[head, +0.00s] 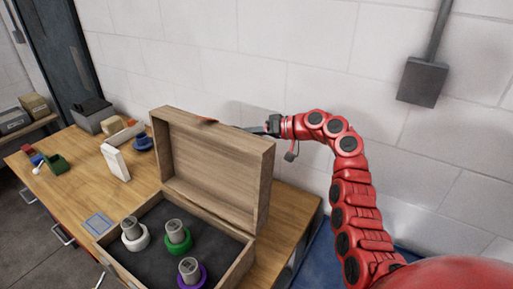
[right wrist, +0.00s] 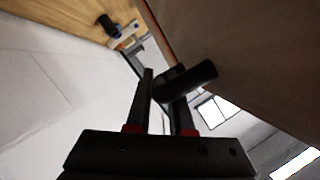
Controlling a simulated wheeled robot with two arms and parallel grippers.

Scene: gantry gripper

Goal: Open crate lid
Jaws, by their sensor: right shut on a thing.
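The wooden crate (head: 243,266) sits on the table with its lid (head: 215,160) swung up, standing roughly upright along the far side. In it are several grey cylinders with white, green and purple rings on a dark floor. My right gripper (head: 262,130) is behind the lid near its upper right. In the right wrist view, my right gripper (right wrist: 160,86) is shut on a short black handle (right wrist: 195,78) beside the lid's broad face (right wrist: 245,60). The handle is hidden behind the lid in the head view. My left gripper is out of view.
The wooden table (head: 75,165) also holds a white block (head: 115,162), a blue piece (head: 143,144), a green piece (head: 55,164) and a grey box (head: 92,115). A white block wall (head: 290,60) stands close behind the lid, with a grey wall box (head: 422,82) at right.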

